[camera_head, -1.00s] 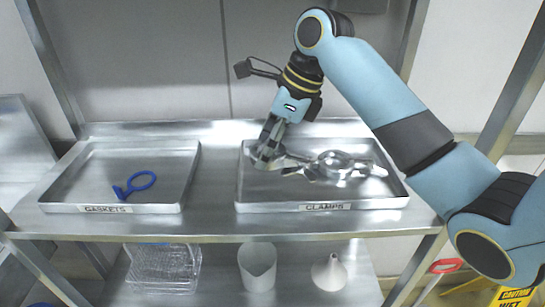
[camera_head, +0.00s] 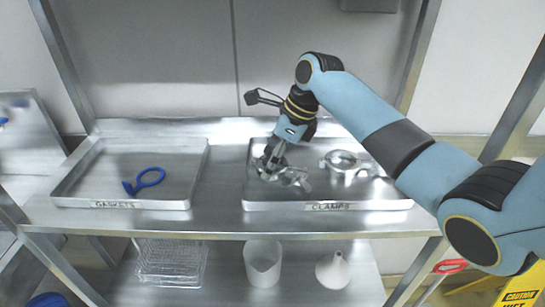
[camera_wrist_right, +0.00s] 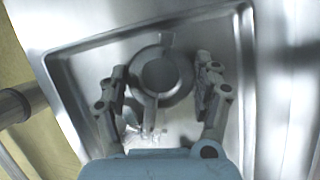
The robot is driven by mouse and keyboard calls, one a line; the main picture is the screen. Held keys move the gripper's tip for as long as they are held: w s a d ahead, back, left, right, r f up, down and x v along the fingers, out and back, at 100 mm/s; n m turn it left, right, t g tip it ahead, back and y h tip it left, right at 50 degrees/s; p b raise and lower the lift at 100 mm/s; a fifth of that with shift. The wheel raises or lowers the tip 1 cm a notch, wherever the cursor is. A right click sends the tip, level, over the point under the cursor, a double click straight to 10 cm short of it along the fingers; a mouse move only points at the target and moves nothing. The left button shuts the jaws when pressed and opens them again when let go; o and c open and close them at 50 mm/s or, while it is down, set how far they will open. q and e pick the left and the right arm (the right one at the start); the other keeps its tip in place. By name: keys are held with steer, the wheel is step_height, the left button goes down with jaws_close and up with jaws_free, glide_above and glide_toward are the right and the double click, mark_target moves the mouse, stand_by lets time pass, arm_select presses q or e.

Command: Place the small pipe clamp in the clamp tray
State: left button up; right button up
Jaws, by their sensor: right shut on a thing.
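The small pipe clamp (camera_head: 290,178) is a shiny metal piece at the fingers of my right gripper (camera_head: 270,165), low over the left part of the clamp tray (camera_head: 325,206). My right gripper is shut on it. In the right wrist view a metal ring (camera_wrist_right: 161,76) shows between the two fingers of the right gripper (camera_wrist_right: 165,82), with the tray around it. I cannot tell whether the held clamp touches the tray floor. My left gripper is not in view.
A larger metal clamp (camera_head: 345,163) stands in the same tray, right of my gripper. Bare shelf (camera_head: 222,180) lies between the trays.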

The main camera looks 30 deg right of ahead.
mark_target(293, 166)
steer(key=o, duration=1.4)
steer(key=shift+c, duration=0.2)
steer(key=b+v, duration=0.1)
steer(key=v, duration=1.1)
steer(key=shift+b, duration=0.3)
